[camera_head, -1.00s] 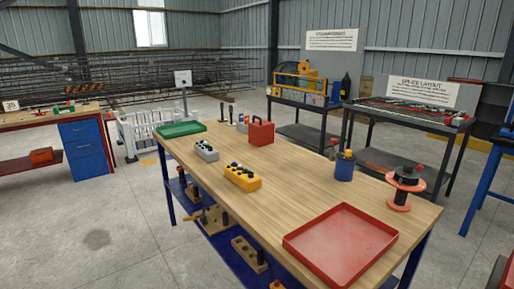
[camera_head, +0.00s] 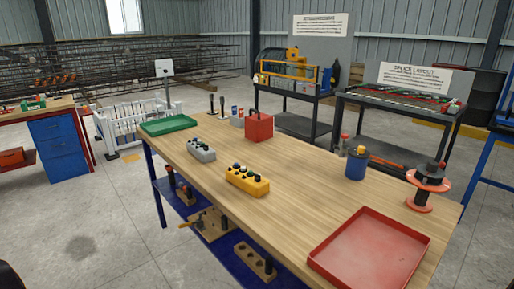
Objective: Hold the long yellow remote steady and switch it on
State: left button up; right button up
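The long yellow remote (camera_head: 247,181) lies on the wooden workbench (camera_head: 290,205), near its front edge, with several dark and coloured knobs or buttons on top. A shorter grey remote (camera_head: 201,150) with similar buttons lies behind it to the left. Nothing touches the yellow remote. Neither of my grippers shows in the head view. A dark shape at the bottom left corner is too cropped to identify.
A red tray (camera_head: 369,249) covers the bench's right front. A green tray (camera_head: 169,126) sits at the far left end, with a red box (camera_head: 259,127) to its right. A blue cup (camera_head: 355,166) and an orange-flanged spool (camera_head: 424,187) stand along the right side. The bench middle is clear.

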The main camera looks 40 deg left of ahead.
aim_at(258, 179)
jog(key=i+j+z, duration=0.1)
jog(key=j, duration=1.2)
jog(key=j+z, duration=0.1)
jog(key=j, duration=1.25)
